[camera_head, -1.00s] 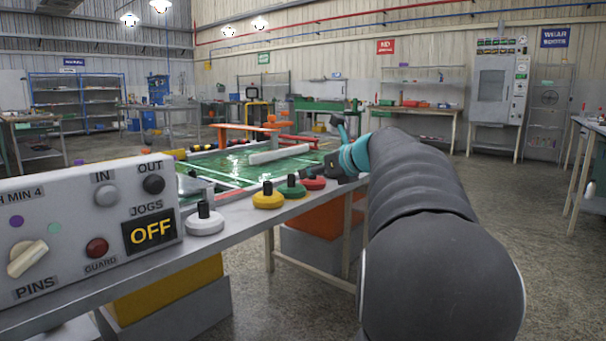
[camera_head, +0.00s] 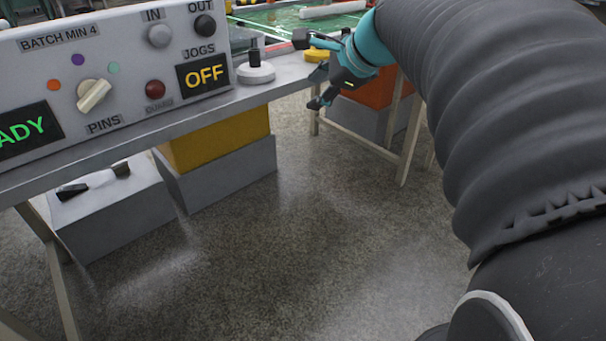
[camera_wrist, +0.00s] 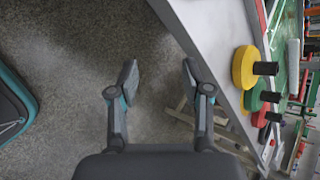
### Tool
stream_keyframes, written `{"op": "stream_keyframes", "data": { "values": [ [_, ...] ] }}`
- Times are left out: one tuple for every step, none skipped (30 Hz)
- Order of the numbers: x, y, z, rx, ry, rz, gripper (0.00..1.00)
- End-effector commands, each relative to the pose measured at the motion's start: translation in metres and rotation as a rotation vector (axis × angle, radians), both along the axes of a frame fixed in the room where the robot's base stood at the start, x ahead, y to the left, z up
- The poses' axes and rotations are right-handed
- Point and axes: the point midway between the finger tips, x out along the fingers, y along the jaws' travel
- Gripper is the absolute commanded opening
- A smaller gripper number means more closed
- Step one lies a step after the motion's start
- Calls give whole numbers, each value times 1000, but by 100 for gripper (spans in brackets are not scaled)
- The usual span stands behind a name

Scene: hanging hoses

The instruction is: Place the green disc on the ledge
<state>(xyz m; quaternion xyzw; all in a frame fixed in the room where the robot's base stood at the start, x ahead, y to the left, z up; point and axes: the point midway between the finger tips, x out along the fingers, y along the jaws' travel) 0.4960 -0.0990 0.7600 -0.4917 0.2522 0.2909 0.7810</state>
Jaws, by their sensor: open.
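The green disc (camera_wrist: 253,97), with a black knob, shows in the wrist view between the yellow disc (camera_wrist: 244,67) and the red disc (camera_wrist: 260,116). All three rest on the flat grey ledge (camera_wrist: 215,35) along the table's side. In the head view, my arm hides the green disc; the yellow disc (camera_head: 317,55) partly shows behind my gripper (camera_head: 311,70). In the wrist view, my gripper (camera_wrist: 158,82) is open and empty over the floor, beside the ledge. The discs lie to the right of its fingers, apart from them.
A white disc (camera_head: 256,74) with a black knob stands on the ledge next to the grey control panel (camera_head: 115,70). A brush (camera_head: 95,182) lies on a grey box (camera_head: 112,212) under the table. Table legs (camera_head: 412,140) stand below. The floor (camera_head: 290,240) in front is clear.

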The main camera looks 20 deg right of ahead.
Motion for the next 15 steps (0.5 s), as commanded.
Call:
{"op": "stream_keyframes", "data": {
  "values": [
    [-21,26,-15,-127,9,130,49],
    [-34,37,-25,-209,15,211,49],
    [-51,51,-38,-319,21,323,49],
    [-64,60,-48,-399,25,407,49],
    [-77,68,-58,-480,27,494,49],
    [-95,77,-72,-584,29,612,49],
    [-107,83,-83,-661,29,700,49],
    [-120,88,-92,-735,29,786,49],
    [-135,93,-105,-828,27,896,49],
    [-146,95,-113,-893,25,973,49],
    [-155,97,-121,-954,22,1047,49],
    [-166,99,-131,-1027,20,1138,49],
    [-174,100,-138,-1075,17,1199,49],
    [-180,100,-144,-1117,15,1252,49],
    [-187,100,-150,-1164,12,1314,49]
  ]
}}
